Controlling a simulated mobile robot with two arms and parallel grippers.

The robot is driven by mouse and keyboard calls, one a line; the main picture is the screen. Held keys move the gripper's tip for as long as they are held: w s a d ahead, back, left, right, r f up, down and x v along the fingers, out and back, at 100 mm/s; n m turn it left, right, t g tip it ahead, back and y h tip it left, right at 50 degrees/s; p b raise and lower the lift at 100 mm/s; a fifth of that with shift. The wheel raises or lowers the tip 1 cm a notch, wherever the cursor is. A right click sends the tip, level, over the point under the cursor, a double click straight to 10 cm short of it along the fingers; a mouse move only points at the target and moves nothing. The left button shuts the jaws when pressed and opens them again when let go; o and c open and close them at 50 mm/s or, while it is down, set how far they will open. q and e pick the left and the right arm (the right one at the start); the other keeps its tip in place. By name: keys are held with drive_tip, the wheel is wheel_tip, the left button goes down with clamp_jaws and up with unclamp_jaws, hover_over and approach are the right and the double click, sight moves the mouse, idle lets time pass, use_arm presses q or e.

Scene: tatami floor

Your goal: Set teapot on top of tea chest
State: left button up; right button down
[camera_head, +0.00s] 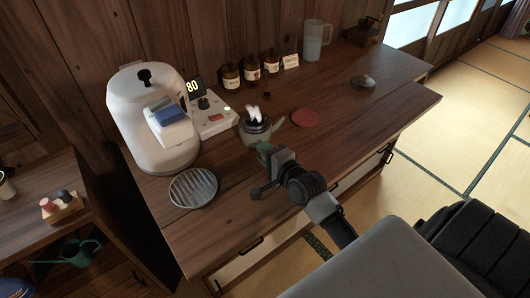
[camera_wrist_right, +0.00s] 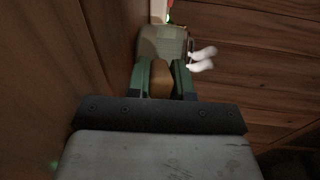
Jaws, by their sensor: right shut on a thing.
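A grey-green teapot (camera_head: 257,133) stands on or just above the wooden counter, with small white pieces showing at its top. Its rounded grey-green body (camera_wrist_right: 163,42) and the white pieces (camera_wrist_right: 201,59) also show in the right wrist view. My right gripper (camera_head: 266,152) reaches in from the front. Its green fingers (camera_wrist_right: 160,80) are shut on the teapot's tan handle (camera_wrist_right: 160,77). The fingers hide part of the handle. I cannot tell for sure which thing is the tea chest; a small dark wooden piece (camera_head: 362,32) stands at the far back right. My left gripper is not in view.
A round slatted tray (camera_head: 194,188) lies in front. A red disc (camera_head: 305,118), several brown bottles (camera_head: 251,68), a clear jug (camera_head: 316,40) and a small lidded dish (camera_head: 363,82) share the counter (camera_head: 370,115).

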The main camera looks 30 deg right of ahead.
drive_tip(key=shift+s+a+f, duration=0.1)
drive_tip(key=shift+s+f, duration=0.05)
drive_tip(key=shift+f, duration=0.4)
drive_tip(key=c, duration=1)
unclamp_jaws()
drive_tip(key=shift+s+a+f, duration=0.1)
drive_tip(key=shift+f, duration=0.15)
drive_tip(key=shift+r, duration=0.7)
drive_tip(key=s, duration=0.3)
drive_tip(key=s+r, duration=0.1)
drive_tip(key=s, duration=0.3)
drive_tip(key=s+d, duration=0.1)
drive_tip(key=s, duration=0.2)
drive_tip(key=shift+s+r, duration=0.2)
drive_tip(key=shift+r, duration=0.1)
drive_tip(key=shift+s+d+r, duration=0.1)
drive_tip(key=shift+s+r, duration=0.05)
drive_tip(key=shift+s, duration=0.35)
